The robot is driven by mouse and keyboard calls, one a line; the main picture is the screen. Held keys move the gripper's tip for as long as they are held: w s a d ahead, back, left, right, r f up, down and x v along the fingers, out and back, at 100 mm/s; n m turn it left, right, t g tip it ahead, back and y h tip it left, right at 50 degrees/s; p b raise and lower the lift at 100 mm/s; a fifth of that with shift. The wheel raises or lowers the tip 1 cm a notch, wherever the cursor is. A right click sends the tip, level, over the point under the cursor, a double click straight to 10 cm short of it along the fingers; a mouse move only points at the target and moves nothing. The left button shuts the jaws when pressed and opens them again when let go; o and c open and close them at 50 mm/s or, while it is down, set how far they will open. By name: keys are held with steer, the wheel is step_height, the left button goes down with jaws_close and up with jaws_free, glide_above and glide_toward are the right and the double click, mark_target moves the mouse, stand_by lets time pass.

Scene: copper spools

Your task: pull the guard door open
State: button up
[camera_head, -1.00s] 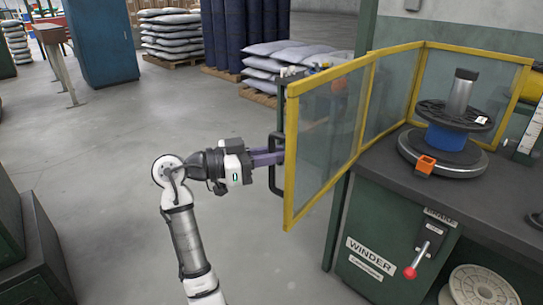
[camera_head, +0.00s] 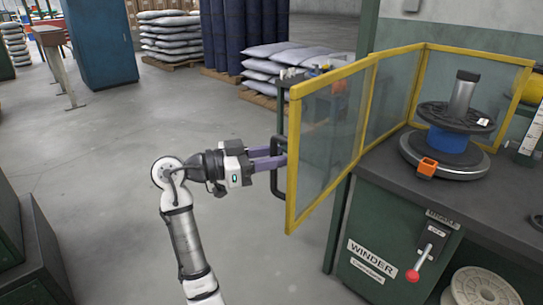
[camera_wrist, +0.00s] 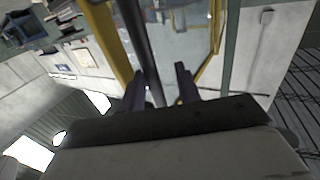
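The guard door (camera_head: 328,132) is a clear panel in a yellow frame, standing swung out from the bench toward the aisle. Its dark bar handle (camera_head: 275,184) is on the outer edge. My gripper (camera_head: 284,157) reaches it from the left, with its two purple fingers apart at handle height. In the wrist view, the dark handle bar (camera_wrist: 143,45) runs between the two fingertips (camera_wrist: 161,82), nearer the left finger, with a gap on the right. Whether the left finger touches the bar cannot be told.
The winder bench (camera_head: 400,205) stands at right with a spool on a turntable (camera_head: 450,165), an orange block (camera_head: 427,167) and a red-knobbed lever (camera_head: 413,275). Fixed yellow-framed panels (camera_head: 395,90) stand behind the door. The floor (camera_head: 110,180) left of the door is clear.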

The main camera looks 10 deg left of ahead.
steer(key=v, duration=1.3)
steer(key=shift+s+a+b, duration=0.2)
steer(key=shift+a+b, duration=0.15)
steer(key=shift+r, duration=0.1)
